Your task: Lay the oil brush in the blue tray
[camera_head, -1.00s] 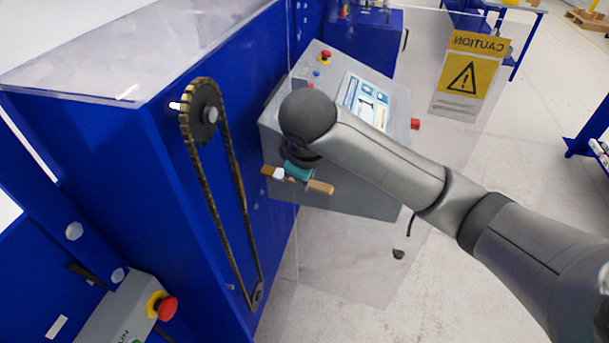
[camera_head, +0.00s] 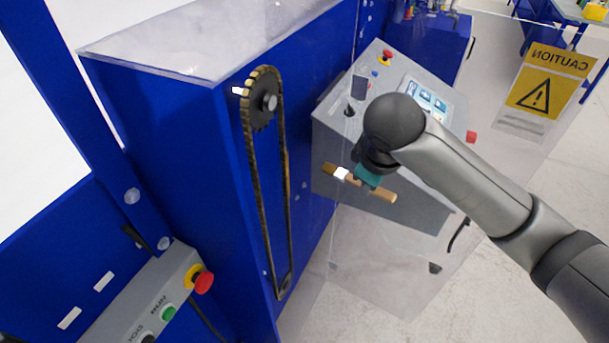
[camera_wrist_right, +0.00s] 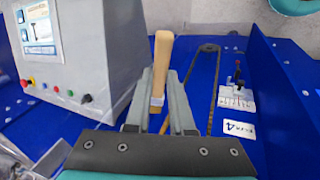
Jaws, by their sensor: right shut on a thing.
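My right gripper (camera_head: 366,178) is shut on the oil brush (camera_head: 386,195) and holds it in the air in front of the grey control box. In the head view the brush lies nearly crosswise, with its wooden handle to the right and a white band and brown end to the left. In the right wrist view the wooden handle (camera_wrist_right: 162,58) stands up between the two grey fingers (camera_wrist_right: 164,98). My right arm hides part of the control box. No blue tray can be made out in either view. My left gripper does not show.
A grey control box (camera_head: 345,140) with a screen and buttons stands right behind the gripper. A blue machine (camera_head: 200,190) with a chain loop (camera_head: 287,180) is to the left. A clear panel with a caution sign (camera_head: 547,82) stands at right. A button box (camera_head: 150,300) is at lower left.

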